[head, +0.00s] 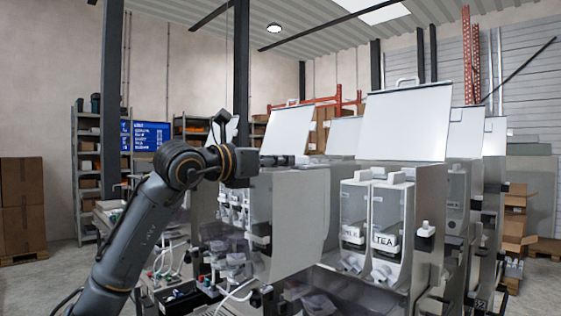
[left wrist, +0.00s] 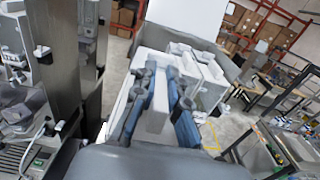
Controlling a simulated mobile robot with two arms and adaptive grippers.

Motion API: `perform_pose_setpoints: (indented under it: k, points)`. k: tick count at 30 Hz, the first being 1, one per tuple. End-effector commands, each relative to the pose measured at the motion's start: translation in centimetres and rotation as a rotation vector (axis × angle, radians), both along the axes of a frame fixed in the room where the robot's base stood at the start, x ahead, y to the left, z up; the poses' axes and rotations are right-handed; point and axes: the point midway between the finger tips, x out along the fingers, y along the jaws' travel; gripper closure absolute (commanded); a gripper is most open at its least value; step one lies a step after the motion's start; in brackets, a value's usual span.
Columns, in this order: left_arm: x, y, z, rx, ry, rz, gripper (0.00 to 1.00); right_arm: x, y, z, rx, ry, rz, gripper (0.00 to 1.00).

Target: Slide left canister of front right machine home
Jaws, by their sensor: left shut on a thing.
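My left gripper (head: 284,160) reaches to the top of the middle machine (head: 296,212), under its raised white lid (head: 287,129). In the left wrist view its two dark fingers (left wrist: 164,82) are shut on a pale canister (left wrist: 157,117), one finger on each side. More pale canisters (left wrist: 205,82) stand just to its right in the same machine. How far the held canister is seated cannot be told. In the head view the machine's grey side hides the held canister. My right gripper is not in view.
A machine with a canister marked TEA (head: 387,235) and one beside it (head: 354,215) stands right of my arm, its lid (head: 403,123) raised. In the left wrist view a metal machine side (left wrist: 52,48) stands close on the left. Open floor (left wrist: 232,125) shows on the right.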

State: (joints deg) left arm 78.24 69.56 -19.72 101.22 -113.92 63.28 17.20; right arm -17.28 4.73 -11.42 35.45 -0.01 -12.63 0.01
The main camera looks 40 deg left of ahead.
Motion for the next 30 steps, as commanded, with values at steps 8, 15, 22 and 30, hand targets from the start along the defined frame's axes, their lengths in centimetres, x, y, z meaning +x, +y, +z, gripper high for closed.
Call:
perform_pose_setpoints:
  k: [8,15,22,30]
  points:
    - [-0.2,-0.1,0.3,0.001,-0.006,0.000,1.00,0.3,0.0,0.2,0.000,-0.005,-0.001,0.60]
    - [0.9,-0.2,0.4,-0.001,-0.005,0.000,1.00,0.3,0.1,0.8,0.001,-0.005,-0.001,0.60]
    - [2.4,-0.3,0.4,-0.001,-0.005,-0.001,1.00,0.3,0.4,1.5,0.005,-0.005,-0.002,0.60]
    - [4.2,-0.4,0.3,0.000,-0.005,-0.001,1.00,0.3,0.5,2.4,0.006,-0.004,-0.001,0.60]
